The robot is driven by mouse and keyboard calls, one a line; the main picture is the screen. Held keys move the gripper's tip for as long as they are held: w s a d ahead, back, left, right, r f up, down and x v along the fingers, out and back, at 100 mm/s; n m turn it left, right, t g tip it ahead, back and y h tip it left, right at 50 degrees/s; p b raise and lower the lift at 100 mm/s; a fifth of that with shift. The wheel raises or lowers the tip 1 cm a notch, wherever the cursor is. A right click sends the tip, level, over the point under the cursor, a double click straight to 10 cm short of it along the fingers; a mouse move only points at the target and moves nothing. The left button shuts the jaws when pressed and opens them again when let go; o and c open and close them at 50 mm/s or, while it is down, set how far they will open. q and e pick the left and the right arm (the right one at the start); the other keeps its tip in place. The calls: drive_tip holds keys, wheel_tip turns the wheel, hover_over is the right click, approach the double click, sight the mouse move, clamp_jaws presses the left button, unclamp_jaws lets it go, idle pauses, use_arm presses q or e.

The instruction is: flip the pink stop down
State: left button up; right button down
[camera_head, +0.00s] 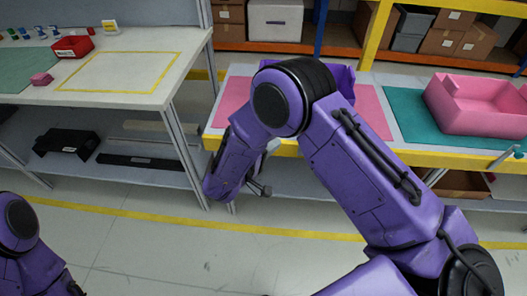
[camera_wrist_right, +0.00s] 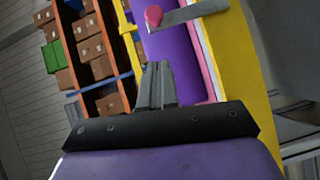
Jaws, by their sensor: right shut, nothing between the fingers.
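The pink stop shows as a round pink knob (camera_wrist_right: 153,15) on the end of a flat grey bar (camera_wrist_right: 195,12) at the top of the right wrist view. The bar sits by a purple box (camera_wrist_right: 172,60). In the head view my right arm covers most of this purple box (camera_head: 346,80) and hides the pink stop. My right gripper (camera_wrist_right: 157,68) is shut and empty, with a gap in the picture between its tips and the knob. In the head view its fingers (camera_head: 262,189) show partly, low at the table's front edge. My left gripper is out of view.
The purple box stands on a pink mat (camera_head: 373,112) on a yellow-edged table (camera_head: 285,147). A pink box (camera_head: 480,108) stands on a teal mat (camera_head: 408,115) at right. A white table (camera_head: 125,65) with a red bin (camera_head: 72,47) is at left. The floor in front is clear.

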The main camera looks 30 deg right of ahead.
drive_tip(key=d, duration=0.6)
drive_tip(key=shift+s+d+f+p, duration=0.2)
drive_tip(key=shift+d+f+p, duration=0.05)
drive_tip(key=shift+f+p, duration=0.2)
